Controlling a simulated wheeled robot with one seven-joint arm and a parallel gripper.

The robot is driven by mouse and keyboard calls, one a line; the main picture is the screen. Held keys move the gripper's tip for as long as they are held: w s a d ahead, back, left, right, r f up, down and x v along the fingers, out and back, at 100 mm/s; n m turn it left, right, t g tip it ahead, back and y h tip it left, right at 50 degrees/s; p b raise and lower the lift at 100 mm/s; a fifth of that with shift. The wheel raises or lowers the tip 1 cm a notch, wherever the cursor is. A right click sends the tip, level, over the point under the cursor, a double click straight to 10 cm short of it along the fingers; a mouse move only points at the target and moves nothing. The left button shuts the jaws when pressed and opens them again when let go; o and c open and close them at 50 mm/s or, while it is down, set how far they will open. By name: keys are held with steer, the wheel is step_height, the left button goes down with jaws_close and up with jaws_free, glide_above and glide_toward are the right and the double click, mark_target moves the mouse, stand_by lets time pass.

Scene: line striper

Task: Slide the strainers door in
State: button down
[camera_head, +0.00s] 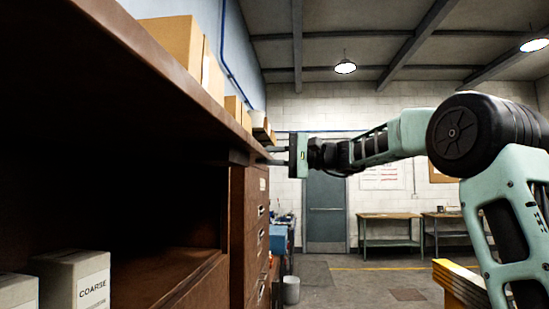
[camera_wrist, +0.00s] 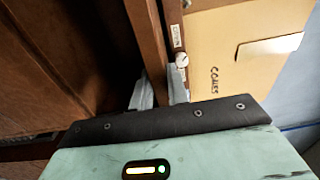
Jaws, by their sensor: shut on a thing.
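My gripper (camera_head: 268,156) is at the far end of a long brown board (camera_head: 190,88) in the head view. In the wrist view its two fingers (camera_wrist: 160,92) are closed on either side of a narrow brown edge strip (camera_wrist: 149,40), which seems to be the door's edge. Below the board is a dark open compartment (camera_head: 130,185). How far the door stands out is hard to tell.
Cardboard boxes (camera_head: 176,42) stand along the top, one marked CONES (camera_wrist: 235,60) close to my fingers. A box marked COARSE (camera_head: 75,280) stands in the compartment. Drawers (camera_head: 257,225) lie beyond it. A yellow object (camera_head: 460,283) stands below my arm; open floor lies between.

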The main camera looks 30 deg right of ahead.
mark_target(242, 159)
steer(key=shift+w+a, duration=0.1)
steer(key=shift+a, duration=0.15)
steer(key=shift+x, duration=3)
steer(key=shift+f, duration=0.1)
steer(key=c, duration=1.3)
jaws_free()
steer(key=shift+w+a, duration=0.1)
steer(key=shift+w, duration=0.05)
steer(key=o, duration=0.3)
steer(key=shift+o, duration=0.2)
steer(key=shift+b+v, duration=1.25)
steer(key=shift+v, duration=0.8)
steer(key=shift+b+v, duration=0.65)
steer(key=shift+v, duration=1)
